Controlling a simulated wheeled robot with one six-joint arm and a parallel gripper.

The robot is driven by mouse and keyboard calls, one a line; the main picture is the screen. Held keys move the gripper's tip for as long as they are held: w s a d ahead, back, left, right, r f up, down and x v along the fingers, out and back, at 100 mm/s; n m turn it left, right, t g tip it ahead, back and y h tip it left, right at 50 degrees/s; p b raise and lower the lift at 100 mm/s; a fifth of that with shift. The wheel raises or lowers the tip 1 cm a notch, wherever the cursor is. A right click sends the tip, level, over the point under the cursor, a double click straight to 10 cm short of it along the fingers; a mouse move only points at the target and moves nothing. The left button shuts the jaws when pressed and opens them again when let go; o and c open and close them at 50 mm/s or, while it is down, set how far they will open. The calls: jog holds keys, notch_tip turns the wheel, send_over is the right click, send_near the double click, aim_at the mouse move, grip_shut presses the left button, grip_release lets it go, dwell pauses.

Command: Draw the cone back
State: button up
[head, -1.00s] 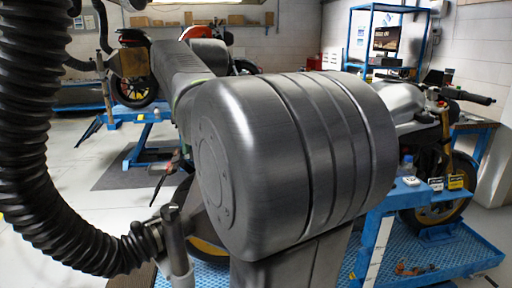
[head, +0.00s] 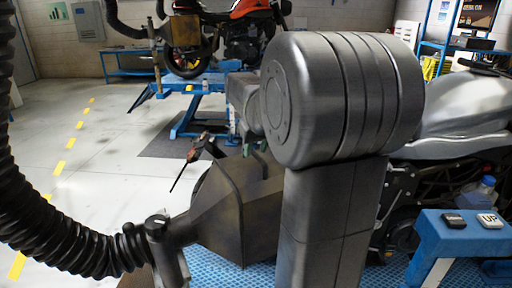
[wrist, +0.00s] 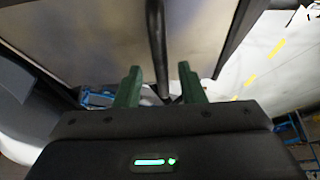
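The cone (head: 222,225) is a brownish, box-like metal hood on the end of a black ribbed hose. It stands at lower centre in the head view, partly hidden by my arm. In the wrist view its broad metal face (wrist: 90,35) fills the top, with a dark bar-like handle (wrist: 157,40) running down it. My gripper (wrist: 160,78) has two green fingers spread apart, one on each side of the bar's line, with gaps to both. In the head view my gripper is mostly hidden behind my arm, above the cone.
The hose (head: 62,235) hangs along the left side. An orange motorcycle (head: 245,30) is on a blue lift behind. The floor at left is clear.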

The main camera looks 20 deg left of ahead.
jog(key=shift+s+f, duration=0.1)
jog(key=shift+s, duration=0.1)
jog(key=shift+w, duration=0.1)
jog(key=shift+c, duration=0.5)
grip_shut()
jog(key=s+a, duration=0.9)
jog(key=s, duration=0.1)
jog(key=shift+s+a+b, duration=0.15)
jog(key=shift+a+b, duration=0.25)
